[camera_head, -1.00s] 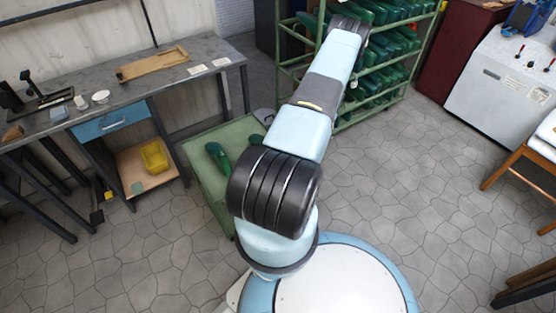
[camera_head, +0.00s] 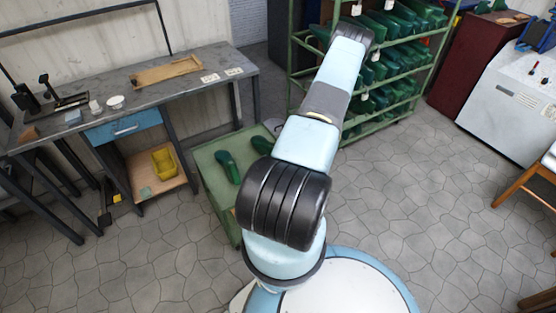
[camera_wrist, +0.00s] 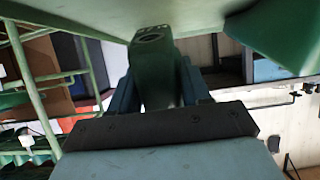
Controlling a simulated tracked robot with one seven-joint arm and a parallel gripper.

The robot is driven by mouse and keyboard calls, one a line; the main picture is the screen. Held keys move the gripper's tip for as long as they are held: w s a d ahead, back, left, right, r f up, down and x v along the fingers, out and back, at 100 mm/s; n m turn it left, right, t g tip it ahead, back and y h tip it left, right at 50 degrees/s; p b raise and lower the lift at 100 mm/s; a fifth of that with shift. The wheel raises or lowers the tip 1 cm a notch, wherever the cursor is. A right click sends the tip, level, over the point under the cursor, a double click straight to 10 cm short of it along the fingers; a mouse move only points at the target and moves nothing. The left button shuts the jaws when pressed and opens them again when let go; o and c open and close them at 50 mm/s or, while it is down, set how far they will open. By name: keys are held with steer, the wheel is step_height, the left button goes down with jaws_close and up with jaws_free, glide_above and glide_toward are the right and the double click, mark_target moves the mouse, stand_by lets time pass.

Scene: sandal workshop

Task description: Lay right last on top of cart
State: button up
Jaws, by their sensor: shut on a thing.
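My gripper (camera_wrist: 160,88) is shut on a green last (camera_wrist: 153,62), seen close up in the wrist view with its end with a dark mark at the top. The green cart (camera_head: 212,187) stands left of my arm. I cannot tell left from right lasts.
A green rack (camera_head: 296,75) with several green lasts stands at the back. A pale-green surface and another green piece (camera_wrist: 275,35) hang close around the held last in the wrist view. A workbench (camera_head: 190,82) stands left.

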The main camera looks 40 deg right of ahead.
steer(key=shift+w+d, duration=0.25)
steer(key=shift+w, duration=0.8)
steer(key=shift+w+d, duration=0.25)
steer(key=shift+w, duration=0.8)
steer(key=shift+f, duration=1.65)
steer(key=shift+f, duration=0.2)
steer(key=o, duration=1.1)
steer(key=shift+s, duration=0.1)
steer(key=shift+s+a+r, duration=0.1)
steer(key=shift+s, duration=0.1)
steer(key=v, duration=1.3)
steer(key=shift+a, duration=0.1)
